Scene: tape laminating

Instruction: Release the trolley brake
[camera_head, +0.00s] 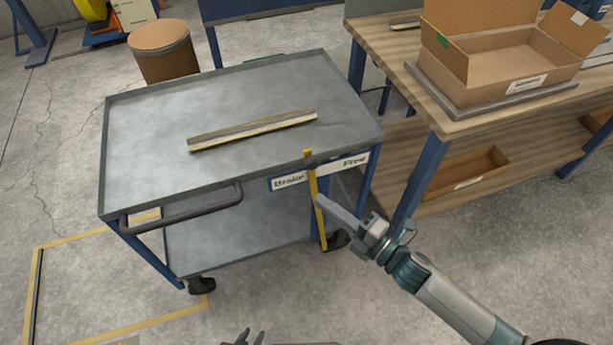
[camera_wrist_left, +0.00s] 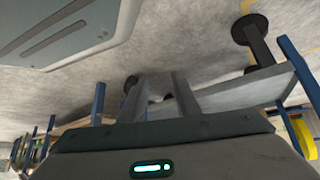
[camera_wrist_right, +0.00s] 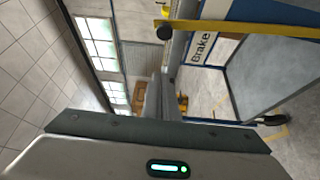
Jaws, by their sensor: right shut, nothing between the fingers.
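A grey trolley (camera_head: 140,120) with a flat top stands left of centre in the head view. A yellow lever (camera_head: 319,215) hangs nearly upright at its front right corner, crossing a white label strip that reads "Brake" (camera_head: 288,182) on the left and "Free" (camera_head: 355,162) on the right. The lever (camera_wrist_right: 255,29) and "Brake" label (camera_wrist_right: 203,48) also show in the right wrist view. My right gripper (camera_head: 320,200) is shut and empty, its tips close beside the lever's right side; I cannot tell whether they touch. My left gripper (camera_head: 243,339) is low at the bottom edge, fingers apart (camera_wrist_left: 160,98).
A yellow-edged strip (camera_head: 252,130) lies on the trolley top. The trolley's handle (camera_head: 185,213) projects at its front left. A wooden workbench (camera_head: 455,119) with an open carton (camera_head: 510,55) stands close on the right. A cardboard drum (camera_head: 164,54) is behind. The front floor is clear.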

